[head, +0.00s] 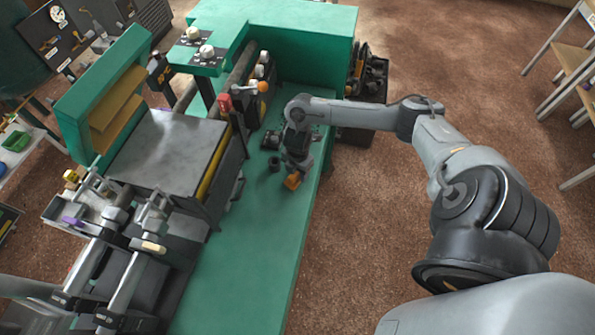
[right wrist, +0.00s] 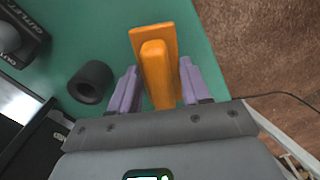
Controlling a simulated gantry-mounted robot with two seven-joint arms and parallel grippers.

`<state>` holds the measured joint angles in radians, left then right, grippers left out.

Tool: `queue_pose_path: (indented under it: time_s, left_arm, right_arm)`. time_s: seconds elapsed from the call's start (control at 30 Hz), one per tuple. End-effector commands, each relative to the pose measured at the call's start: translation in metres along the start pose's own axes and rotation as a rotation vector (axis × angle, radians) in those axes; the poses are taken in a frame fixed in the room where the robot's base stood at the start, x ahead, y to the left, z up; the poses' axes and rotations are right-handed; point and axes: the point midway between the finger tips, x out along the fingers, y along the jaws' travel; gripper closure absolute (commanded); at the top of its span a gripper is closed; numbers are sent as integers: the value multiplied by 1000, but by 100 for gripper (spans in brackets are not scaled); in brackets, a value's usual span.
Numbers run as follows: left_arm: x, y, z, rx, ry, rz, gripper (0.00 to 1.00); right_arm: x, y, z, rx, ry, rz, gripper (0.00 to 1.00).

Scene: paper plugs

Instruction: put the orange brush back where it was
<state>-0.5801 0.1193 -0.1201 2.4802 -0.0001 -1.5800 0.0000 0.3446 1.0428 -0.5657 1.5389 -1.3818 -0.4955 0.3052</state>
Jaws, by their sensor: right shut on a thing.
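The orange brush (head: 292,182) is at the right edge of the green bench surface (head: 262,255) in the head view. My right gripper (head: 295,172) is shut on it. In the right wrist view the orange brush (right wrist: 156,60) has a flat orange plate and a raised handle, and the handle sits between the purple fingers of my right gripper (right wrist: 158,82). The bench top lies beneath it; I cannot tell whether the brush touches it. My left gripper is not in view.
A black hollow cylinder (right wrist: 90,82) stands on the bench left of the brush. A dark outlet block (right wrist: 18,38) lies further left. The large grey machine (head: 165,150) borders the bench on the left. Bench space toward the front is clear; brown carpet lies right.

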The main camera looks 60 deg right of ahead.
Motion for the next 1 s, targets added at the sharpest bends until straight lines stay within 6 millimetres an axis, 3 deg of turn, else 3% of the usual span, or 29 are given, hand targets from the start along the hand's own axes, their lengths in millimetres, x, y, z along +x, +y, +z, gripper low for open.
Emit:
queue_pose_path:
  time_s: [0.2, 0.23, 0.4, 0.77, 1.0]
  left_arm:
    - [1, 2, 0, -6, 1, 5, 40]
    - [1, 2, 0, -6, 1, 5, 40]
    - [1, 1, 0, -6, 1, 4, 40]
    - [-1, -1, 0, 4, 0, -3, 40]
    - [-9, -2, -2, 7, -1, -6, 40]
  right_arm:
    - [3, 0, 0, 0, 0, 0, 81]
    - [2, 0, 0, 0, 0, 1, 50]
    - [2, 0, 0, 0, 0, 0, 27]
    - [-2, 0, 0, 0, 0, 1, 27]
    - [-35, 1, 1, -1, -2, 4, 27]
